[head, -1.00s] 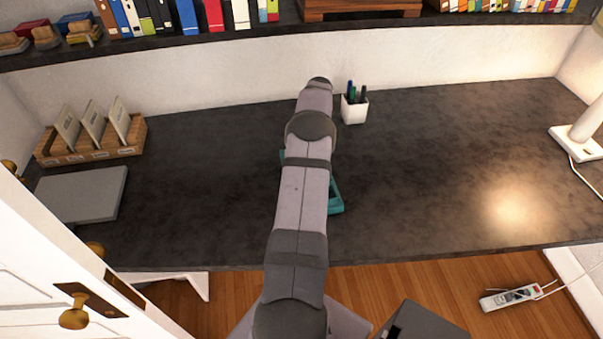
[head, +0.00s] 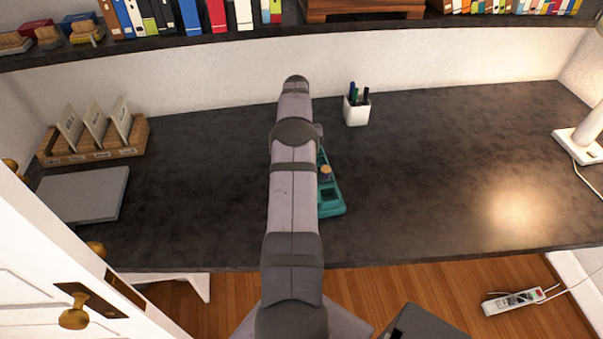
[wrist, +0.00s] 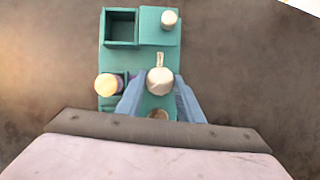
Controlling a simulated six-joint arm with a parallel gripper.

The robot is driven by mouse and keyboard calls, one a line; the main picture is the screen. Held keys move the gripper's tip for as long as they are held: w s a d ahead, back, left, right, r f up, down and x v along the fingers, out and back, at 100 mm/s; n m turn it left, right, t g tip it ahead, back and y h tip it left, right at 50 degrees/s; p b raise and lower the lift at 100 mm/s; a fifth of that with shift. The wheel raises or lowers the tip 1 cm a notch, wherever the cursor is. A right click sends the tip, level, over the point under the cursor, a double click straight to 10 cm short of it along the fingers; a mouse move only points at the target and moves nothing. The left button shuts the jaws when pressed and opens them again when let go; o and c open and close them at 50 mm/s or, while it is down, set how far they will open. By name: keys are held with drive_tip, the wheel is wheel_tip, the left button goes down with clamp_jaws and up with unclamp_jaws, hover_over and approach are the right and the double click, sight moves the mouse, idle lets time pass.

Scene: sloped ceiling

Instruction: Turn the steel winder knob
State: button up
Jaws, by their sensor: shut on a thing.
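A teal winder unit (wrist: 112,58) with square compartments lies on the desk, and its right part shows past my arm in the head view (head: 333,208). A pale round knob (wrist: 160,79), which looks like the steel winder knob, stands near its middle in the wrist view. My gripper (wrist: 158,92) has its blue fingers on both sides of this knob and is shut on it. The exact finger contact is hard to see. In the head view my arm hides the gripper and this knob.
A yellow-topped round piece (wrist: 108,85) is close left of the fingers, and a pale peg (wrist: 170,19) stands at the unit's far corner. A white pen cup (head: 357,110) is behind the unit. The desk to the right (head: 440,160) is clear.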

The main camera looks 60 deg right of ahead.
idle(0.4)
drive_tip(key=o, duration=1.1)
drive_tip(key=shift+c, duration=0.2)
drive_tip(key=shift+r, duration=0.15)
wheel_tip(320, 180, up, 10)
drive_tip(key=b, duration=0.1)
drive_tip(key=shift+b, duration=0.4)
